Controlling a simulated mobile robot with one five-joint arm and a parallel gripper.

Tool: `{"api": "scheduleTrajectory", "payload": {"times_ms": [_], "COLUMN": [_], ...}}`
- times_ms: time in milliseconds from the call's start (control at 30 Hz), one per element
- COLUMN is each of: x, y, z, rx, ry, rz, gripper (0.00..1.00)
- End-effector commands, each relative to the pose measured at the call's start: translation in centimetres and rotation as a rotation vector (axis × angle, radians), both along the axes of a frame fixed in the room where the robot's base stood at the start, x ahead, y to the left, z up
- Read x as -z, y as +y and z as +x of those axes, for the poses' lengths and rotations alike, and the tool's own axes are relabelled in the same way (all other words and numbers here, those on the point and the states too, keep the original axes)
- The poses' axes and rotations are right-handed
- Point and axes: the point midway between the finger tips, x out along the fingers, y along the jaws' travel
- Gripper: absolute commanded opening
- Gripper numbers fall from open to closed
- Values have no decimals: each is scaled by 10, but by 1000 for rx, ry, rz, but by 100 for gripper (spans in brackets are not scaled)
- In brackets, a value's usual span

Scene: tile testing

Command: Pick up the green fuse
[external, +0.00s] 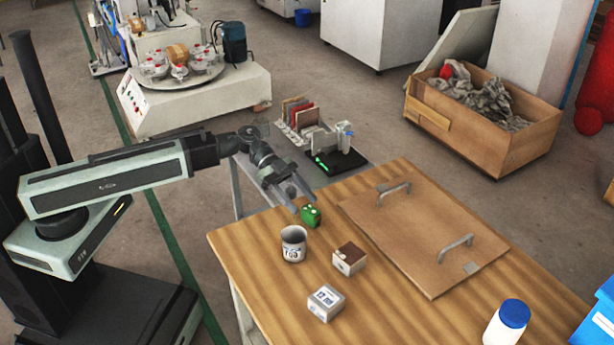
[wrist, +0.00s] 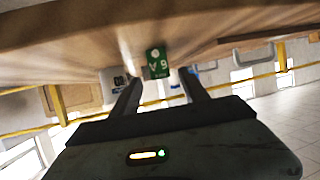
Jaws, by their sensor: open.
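The green fuse (external: 310,216) is a small green block standing on the wooden table near its far left corner. In the wrist view the green fuse (wrist: 156,62) shows a white mark on its face, beyond and between my fingers. My gripper (external: 302,200) is open and empty, with its fingers reaching down toward the table just beside the fuse. My gripper (wrist: 160,92) also shows from behind in the wrist view, its two fingers spread apart. I cannot tell from the views whether a finger touches the fuse.
A white mug (external: 293,245), a brown-topped box (external: 349,260) and a white box (external: 326,302) stand nearby. A wooden board with handles (external: 420,225) lies to the right. A blue-capped bottle (external: 506,323) stands near the front. The table's left edge is mostly bare.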

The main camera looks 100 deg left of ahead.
Motion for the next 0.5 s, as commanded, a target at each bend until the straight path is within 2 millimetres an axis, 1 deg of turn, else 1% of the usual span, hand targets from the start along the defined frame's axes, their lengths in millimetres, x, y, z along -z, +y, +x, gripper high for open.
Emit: {"api": "scheduleTrajectory", "payload": {"times_ms": [133,333,400,500], "x": [7,22,23,22], "y": [-4,-20,-23,-24], "z": [8,36,40,41], "rx": [2,3,1,0], "ry": [1,2,2,2], "rz": [0,1,1,1], "gripper": [53,53,53,53]}}
